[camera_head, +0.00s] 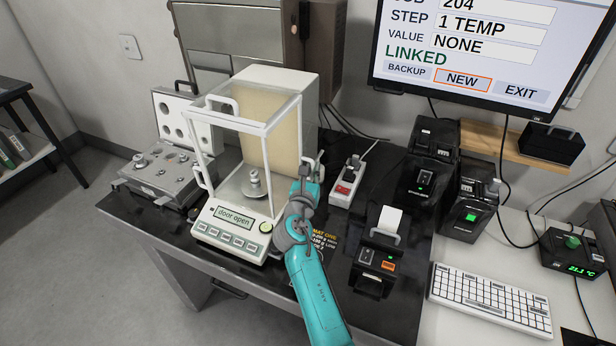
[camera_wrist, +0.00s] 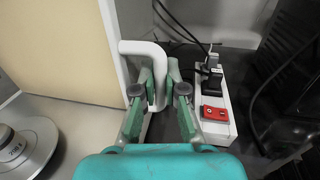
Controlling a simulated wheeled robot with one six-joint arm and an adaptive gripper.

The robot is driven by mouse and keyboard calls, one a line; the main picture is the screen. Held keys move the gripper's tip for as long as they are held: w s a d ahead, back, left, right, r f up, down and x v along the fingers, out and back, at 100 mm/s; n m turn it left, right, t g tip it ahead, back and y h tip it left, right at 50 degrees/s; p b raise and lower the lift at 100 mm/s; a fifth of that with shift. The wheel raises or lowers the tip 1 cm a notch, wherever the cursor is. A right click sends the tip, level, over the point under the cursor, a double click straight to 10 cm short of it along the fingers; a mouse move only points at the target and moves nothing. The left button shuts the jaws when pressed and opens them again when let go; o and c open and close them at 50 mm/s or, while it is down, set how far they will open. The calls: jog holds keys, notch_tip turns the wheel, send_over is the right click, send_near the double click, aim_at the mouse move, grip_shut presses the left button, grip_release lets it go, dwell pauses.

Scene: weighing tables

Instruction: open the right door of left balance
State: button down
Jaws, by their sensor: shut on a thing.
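The left balance (camera_head: 234,232) is a white weighing unit with a framed glass chamber, and its display (camera_head: 234,217) reads "door open". Inside, a metal weight (camera_head: 254,184) stands on the round pan (camera_wrist: 38,140). My gripper (camera_head: 309,168) is at the right side of the chamber. In the wrist view its fingers (camera_wrist: 160,88) are shut on the white looped handle (camera_wrist: 139,47) of the right door, beside a white upright (camera_wrist: 111,32) by the cream back wall. The clear pane is hard to see, so I cannot tell how far the door stands open.
A white power strip (camera_head: 345,184) with a red switch lies just right of my gripper; it also shows in the wrist view (camera_wrist: 216,125). A small printer (camera_head: 378,258) stands nearer on the right. An open weight case (camera_head: 160,170) stands left of the balance.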

jog(key=c, duration=1.5)
grip_release()
jog(key=s+a, duration=0.1)
jog(key=s, duration=1)
jog(key=shift+s+a, duration=0.4)
jog(key=shift+s, duration=0.1)
